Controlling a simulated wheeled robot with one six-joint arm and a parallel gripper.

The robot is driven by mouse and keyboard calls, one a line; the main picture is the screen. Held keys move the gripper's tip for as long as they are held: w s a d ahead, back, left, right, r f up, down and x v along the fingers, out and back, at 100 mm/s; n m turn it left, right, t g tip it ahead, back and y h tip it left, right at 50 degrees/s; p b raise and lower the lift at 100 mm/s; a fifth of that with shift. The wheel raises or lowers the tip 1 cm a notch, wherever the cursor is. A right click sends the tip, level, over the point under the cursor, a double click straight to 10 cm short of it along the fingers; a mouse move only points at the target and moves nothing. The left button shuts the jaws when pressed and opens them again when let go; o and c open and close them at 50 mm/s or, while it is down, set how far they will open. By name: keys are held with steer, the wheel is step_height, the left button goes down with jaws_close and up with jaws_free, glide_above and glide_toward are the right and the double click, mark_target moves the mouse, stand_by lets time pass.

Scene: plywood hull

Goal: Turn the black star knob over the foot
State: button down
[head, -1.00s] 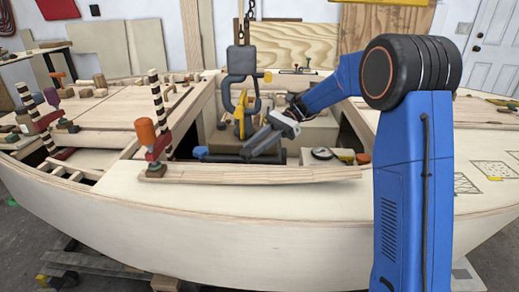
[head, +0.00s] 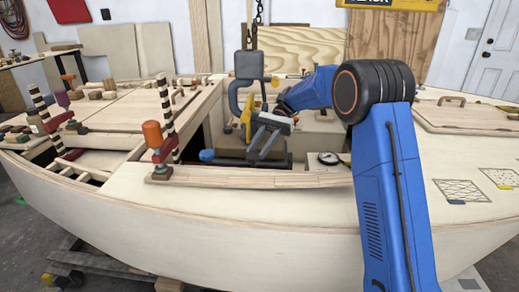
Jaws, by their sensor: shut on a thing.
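My gripper (head: 261,149) reaches down into the hull opening, with its two dark fingers slanting down and to the left. The fingertips are shut on a small dark thing at the top of a dark metal fitting (head: 235,161). I take this thing to be the black star knob, but the fingers cover it and its star shape does not show. The fitting lies low in the opening and has a blue end (head: 207,155) at its left. The foot cannot be told apart from the other dark parts there.
An orange-handled clamp (head: 153,134) stands on the near deck edge at left. A round dial (head: 328,158) lies right of the fitting. The right deck is mostly clear.

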steer(key=shift+s+a+f, duration=0.2)
steer(key=shift+f, duration=0.05)
